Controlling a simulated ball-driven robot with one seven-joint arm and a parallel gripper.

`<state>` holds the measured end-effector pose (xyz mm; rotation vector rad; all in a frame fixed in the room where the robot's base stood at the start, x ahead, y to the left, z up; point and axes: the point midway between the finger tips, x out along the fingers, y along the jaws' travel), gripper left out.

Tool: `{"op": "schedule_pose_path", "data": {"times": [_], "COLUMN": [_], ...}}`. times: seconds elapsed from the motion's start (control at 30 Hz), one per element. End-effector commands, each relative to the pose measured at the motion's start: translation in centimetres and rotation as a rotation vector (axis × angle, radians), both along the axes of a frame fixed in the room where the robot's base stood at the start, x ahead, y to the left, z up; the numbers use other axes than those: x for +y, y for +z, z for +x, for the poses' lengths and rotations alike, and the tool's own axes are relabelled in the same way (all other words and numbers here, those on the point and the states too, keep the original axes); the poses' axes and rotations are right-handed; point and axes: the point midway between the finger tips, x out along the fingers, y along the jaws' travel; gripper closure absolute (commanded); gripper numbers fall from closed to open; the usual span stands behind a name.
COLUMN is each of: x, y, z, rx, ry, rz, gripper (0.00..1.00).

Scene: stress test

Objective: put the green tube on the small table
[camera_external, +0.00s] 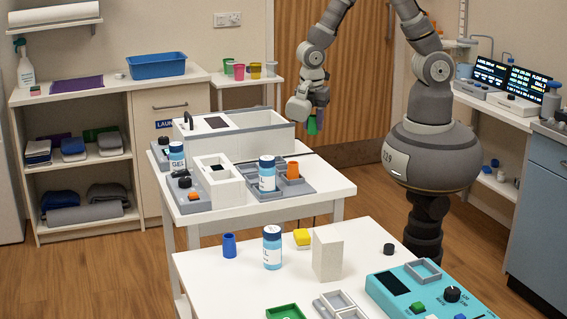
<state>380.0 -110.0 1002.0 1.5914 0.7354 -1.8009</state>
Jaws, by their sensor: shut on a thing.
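The green tube (312,126) hangs below my gripper (313,112), which is shut on it. Only its lower part shows; the fingers hide the upper part. My gripper is in front of the wooden door, beyond the right end of the white table with the large box. A small white table (262,82) stands at the back wall, left of my gripper. Several coloured cups stand on it.
A white open box (245,143) stands on the table left of my gripper. A front table (205,265) holds a blue tube (229,246), a bottle (272,248), a white block (327,254) and a teal device (400,292). A blue tub (157,66) sits on the left shelf unit.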

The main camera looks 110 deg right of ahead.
Motion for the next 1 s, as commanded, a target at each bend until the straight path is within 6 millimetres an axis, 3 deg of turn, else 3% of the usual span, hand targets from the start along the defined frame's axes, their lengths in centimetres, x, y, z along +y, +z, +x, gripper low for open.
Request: {"op": "schedule_pose_path", "data": {"times": [0.53,0.9,0.93,1.0], "x": [0.0,0.0,0.0,0.0], "y": [-7.8,-8.3,-8.3,-8.2], "z": [0.0,0.0,0.0,0.0], "rx": [0.003,0.001,0.001,0.000], "ry": [0.001,0.001,0.001,0.001], "rz": [0.000,-0.001,-0.001,0.000], "gripper": [0.95,0.95,0.64,0.48]}}
